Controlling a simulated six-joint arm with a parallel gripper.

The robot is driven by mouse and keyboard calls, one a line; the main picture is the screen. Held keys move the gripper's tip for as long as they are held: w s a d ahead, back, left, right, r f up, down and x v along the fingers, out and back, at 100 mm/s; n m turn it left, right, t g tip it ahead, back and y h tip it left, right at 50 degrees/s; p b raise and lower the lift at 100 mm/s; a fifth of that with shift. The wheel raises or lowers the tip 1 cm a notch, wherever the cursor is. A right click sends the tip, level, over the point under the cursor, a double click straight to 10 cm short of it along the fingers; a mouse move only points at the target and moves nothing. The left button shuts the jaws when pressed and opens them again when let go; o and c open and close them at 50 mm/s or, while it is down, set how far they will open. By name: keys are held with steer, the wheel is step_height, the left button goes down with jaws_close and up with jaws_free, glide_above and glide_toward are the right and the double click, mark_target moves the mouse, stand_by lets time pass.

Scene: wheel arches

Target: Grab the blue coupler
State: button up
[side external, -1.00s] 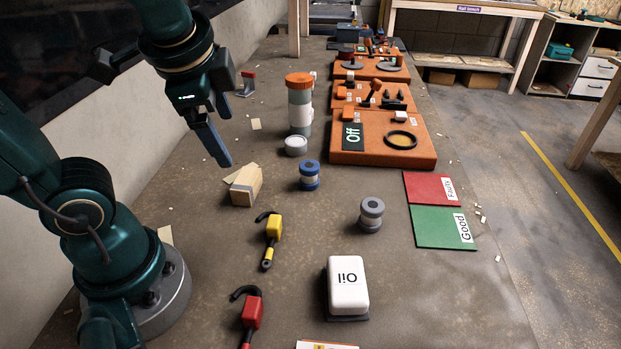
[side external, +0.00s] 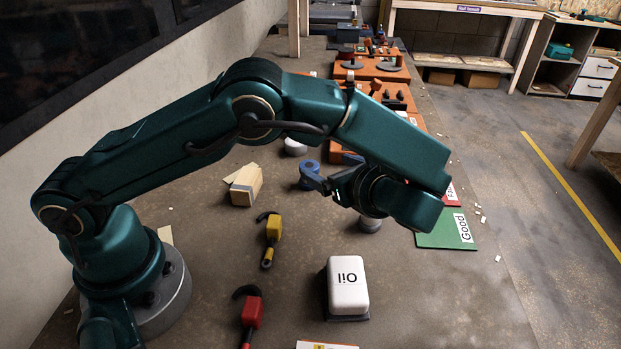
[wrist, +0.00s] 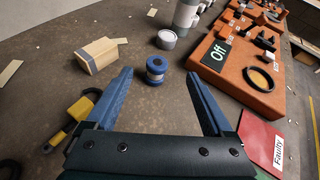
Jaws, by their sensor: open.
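The blue coupler (wrist: 156,68), a short spool with blue ends and a pale middle band, stands upright on the table in the wrist view. In the side external view the blue coupler (side external: 309,172) shows just left of my gripper, partly covered by a finger. My gripper (wrist: 160,84) is open and empty, its two blue fingers spread wide. In the wrist view the coupler lies between the lines of the fingers, around and just beyond their tips. In the side external view my gripper (side external: 322,180) points left; whether it touches the coupler I cannot tell.
A wooden block (wrist: 96,55) and a grey-white can (wrist: 167,39) stand near the coupler. An orange board (wrist: 238,75) with an "Off" sign lies to the right. A yellow hook tool (side external: 272,238), a white oil container (side external: 347,285) and a grey coupler (side external: 369,224) are nearer.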

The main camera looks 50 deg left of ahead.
steer(key=f, duration=0.2)
steer(key=s+d+f+m, duration=0.1)
steer(key=shift+f, duration=0.2)
steer(key=x, duration=0.6)
steer(key=shift+w+a, duration=0.15)
steer(key=shift+a, duration=0.05)
steer(key=x, duration=0.5)
steer(key=shift+f, duration=0.15)
steer(key=shift+d, duration=0.1)
jaws_close()
